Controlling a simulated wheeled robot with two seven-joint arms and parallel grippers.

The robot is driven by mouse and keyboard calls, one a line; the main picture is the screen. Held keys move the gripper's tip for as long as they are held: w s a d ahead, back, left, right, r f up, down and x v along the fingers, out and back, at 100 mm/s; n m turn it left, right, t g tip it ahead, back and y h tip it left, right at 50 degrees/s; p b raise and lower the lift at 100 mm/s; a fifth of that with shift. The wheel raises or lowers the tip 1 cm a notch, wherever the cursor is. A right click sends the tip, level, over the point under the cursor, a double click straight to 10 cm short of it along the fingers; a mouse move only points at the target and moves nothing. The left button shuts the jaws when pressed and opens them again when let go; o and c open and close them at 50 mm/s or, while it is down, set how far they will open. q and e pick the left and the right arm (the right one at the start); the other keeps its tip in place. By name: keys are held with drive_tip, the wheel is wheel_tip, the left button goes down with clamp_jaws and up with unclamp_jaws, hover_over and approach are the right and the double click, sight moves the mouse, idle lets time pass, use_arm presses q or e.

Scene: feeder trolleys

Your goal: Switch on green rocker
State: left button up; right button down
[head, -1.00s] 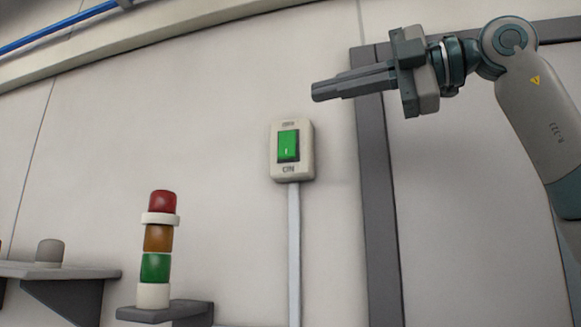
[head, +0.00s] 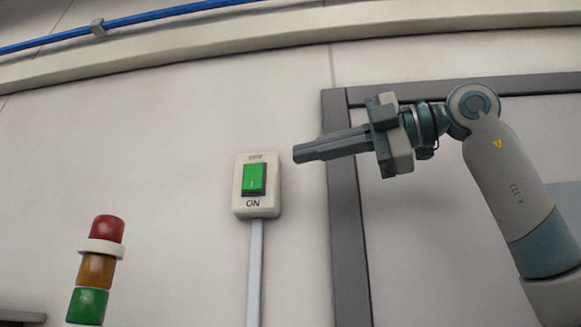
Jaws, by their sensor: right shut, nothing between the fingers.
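The green rocker (head: 254,178) sits in a pale switch box (head: 241,205) on the wall, left of the picture's middle. A small white mark shows on the rocker's lower part. Which way the rocker is tipped I cannot tell. My right gripper (head: 297,153) is shut and empty. Its fingers point left, and their tips are to the right of the box and a little above the rocker's middle, apart from it in the picture. My left gripper is not in view.
A signal tower (head: 96,269) with red, amber and green sections stands at the lower left. A grey conduit (head: 255,270) runs down from the box. A dark frame (head: 343,215) stands behind my right gripper. A blue pipe (head: 150,18) runs along the top. The wall around the box is clear.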

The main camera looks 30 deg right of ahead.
sight(253, 177)
drive_tip(key=w+a+p, duration=0.1)
drive_tip(key=w+p, duration=0.1)
drive_tip(key=w, duration=0.1)
drive_tip(key=w+a+p, duration=0.2)
drive_tip(key=w, duration=0.1)
drive_tip(key=w+a+p, duration=0.1)
drive_tip(key=w+p, duration=0.1)
drive_tip(key=w, duration=0.2)
drive_tip(key=shift+a+f, duration=0.25)
drive_tip(key=shift+f, duration=0.05)
drive_tip(key=shift+w+d+f, duration=0.1)
drive_tip(key=shift+w+d, duration=0.05)
drive_tip(key=shift+d, duration=0.05)
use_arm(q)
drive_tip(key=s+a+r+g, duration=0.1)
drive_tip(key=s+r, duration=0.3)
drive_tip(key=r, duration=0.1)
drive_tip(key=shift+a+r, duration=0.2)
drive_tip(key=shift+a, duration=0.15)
use_arm(e)
drive_tip(key=shift+a, duration=0.1)
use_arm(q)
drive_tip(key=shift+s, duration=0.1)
